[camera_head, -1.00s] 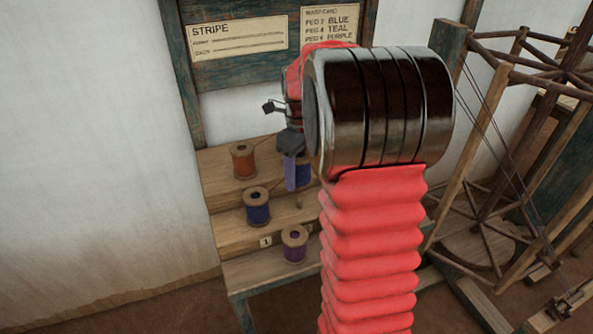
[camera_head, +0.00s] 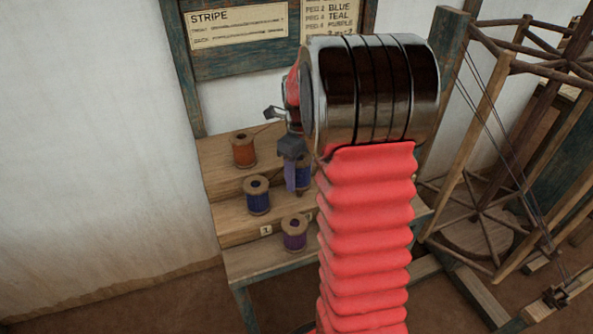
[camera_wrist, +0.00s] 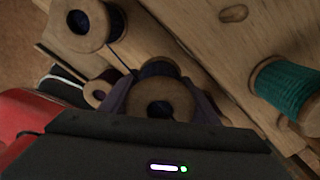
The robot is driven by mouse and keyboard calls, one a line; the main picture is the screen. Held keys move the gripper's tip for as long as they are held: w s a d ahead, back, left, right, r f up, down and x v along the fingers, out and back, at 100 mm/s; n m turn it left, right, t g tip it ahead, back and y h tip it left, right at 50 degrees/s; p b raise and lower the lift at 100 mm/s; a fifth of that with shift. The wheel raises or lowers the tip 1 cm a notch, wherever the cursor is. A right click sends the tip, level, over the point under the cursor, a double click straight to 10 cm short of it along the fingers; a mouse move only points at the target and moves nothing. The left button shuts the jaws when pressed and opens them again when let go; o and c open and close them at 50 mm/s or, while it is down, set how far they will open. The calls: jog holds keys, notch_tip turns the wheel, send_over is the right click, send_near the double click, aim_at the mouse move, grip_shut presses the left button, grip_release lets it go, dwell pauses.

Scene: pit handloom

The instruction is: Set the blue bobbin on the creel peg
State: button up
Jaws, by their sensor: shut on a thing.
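The blue bobbin (camera_head: 303,174), with wooden flanges, is between the fingers of my gripper (camera_head: 294,178), partly hidden by the near finger and my arm. In the wrist view my gripper (camera_wrist: 157,97) is shut on this bobbin (camera_wrist: 155,68), one round wooden end facing the camera. The stepped wooden creel (camera_head: 222,178) stands behind and below my gripper. Whether the held bobbin touches a step or peg cannot be told; no free peg shows clearly.
Beside the gripper stand an orange bobbin (camera_head: 244,150), another blue bobbin (camera_head: 257,195) and a purple bobbin (camera_head: 294,233). A teal bobbin (camera_wrist: 285,90) shows in the wrist view. A card board (camera_head: 238,25) hangs behind; a wooden reel frame (camera_head: 480,205) stands right.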

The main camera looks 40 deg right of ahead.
jog(key=shift+f, duration=2.4)
jog(key=o, duration=1.2)
jog(key=shift+o, duration=0.4)
jog(key=o, duration=0.3)
jog(key=shift+r, duration=0.1)
jog(key=shift+r, duration=3.4)
